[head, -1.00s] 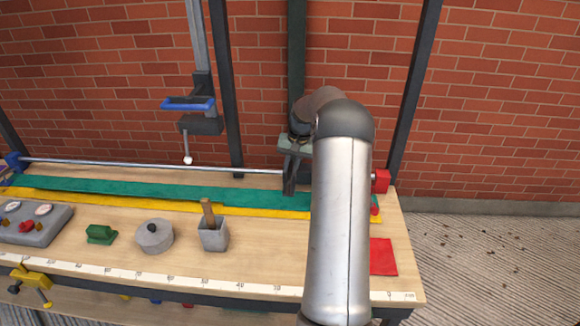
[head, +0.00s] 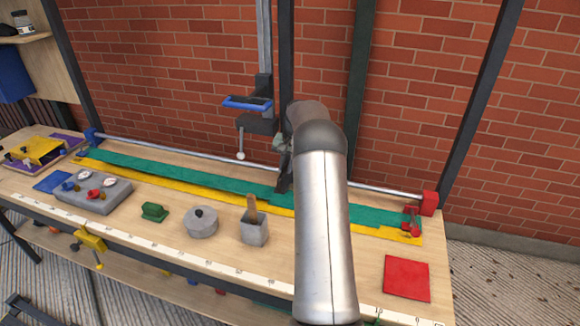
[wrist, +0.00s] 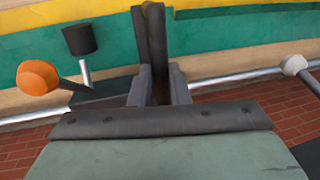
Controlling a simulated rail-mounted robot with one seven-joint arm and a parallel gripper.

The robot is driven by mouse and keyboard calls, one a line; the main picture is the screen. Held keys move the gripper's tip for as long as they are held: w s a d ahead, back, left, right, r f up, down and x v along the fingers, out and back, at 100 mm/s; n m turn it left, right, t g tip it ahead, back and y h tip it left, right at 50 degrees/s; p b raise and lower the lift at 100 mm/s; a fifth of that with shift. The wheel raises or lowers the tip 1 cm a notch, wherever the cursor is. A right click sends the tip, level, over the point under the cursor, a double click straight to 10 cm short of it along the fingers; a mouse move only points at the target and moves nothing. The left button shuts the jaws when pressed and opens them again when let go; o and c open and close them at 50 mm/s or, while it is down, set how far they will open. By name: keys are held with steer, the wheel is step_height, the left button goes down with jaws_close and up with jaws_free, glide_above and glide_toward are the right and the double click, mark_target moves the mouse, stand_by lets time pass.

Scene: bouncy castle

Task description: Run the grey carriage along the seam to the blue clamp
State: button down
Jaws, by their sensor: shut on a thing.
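My gripper (head: 284,180) is at the steel rail (head: 190,153), above the teal fabric strip (head: 215,178), roughly mid-rail. In the wrist view my gripper (wrist: 155,92) is shut on a dark grey upright part of the carriage (wrist: 152,40). The carriage's body is mostly hidden by my fingers and arm. An orange knob (wrist: 38,77) and a dark cylinder (wrist: 80,40) show beside it. The teal strip lies over a yellow strip (head: 125,173); their edge is the seam. The blue clamp (head: 92,136) is at the rail's far left end. A red clamp (head: 429,203) is at its right end.
A hanging fixture with a blue handle (head: 247,103) and a white ball tip stands behind the rail, left of my gripper. A control box (head: 93,190), green block (head: 154,211), round pot (head: 200,222) and grey holder (head: 254,234) stand along the front.

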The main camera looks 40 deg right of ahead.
steer(key=c, duration=1.4)
jaws_free()
steer(key=shift+o, duration=0.2)
steer(key=shift+r, duration=0.1)
step_height(320, 180, up, 17)
steer(key=s+d+b, duration=0.1)
steer(key=s+d, duration=0.1)
steer(key=shift+s, duration=0.4)
